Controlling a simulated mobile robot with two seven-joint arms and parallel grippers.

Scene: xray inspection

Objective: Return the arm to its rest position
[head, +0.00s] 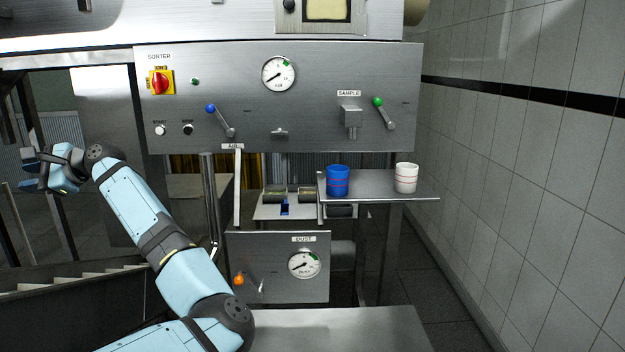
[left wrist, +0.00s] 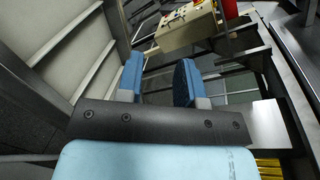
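My left arm (head: 135,210) comes up from the bottom of the head view and reaches to the left. Its gripper (head: 32,172) is at the far left edge, well away from the machine's panel and the cups. In the left wrist view, the two blue fingers of the left gripper (left wrist: 159,80) stand apart with nothing between them. My right gripper is in neither view.
The steel sorter panel (head: 320,130) spans the middle, with levers and a gauge. A blue cup (head: 338,181) and a white cup (head: 406,178) stand on a side shelf (head: 372,187). The dust box (head: 280,285) is below. A tiled wall (head: 530,170) bounds the right.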

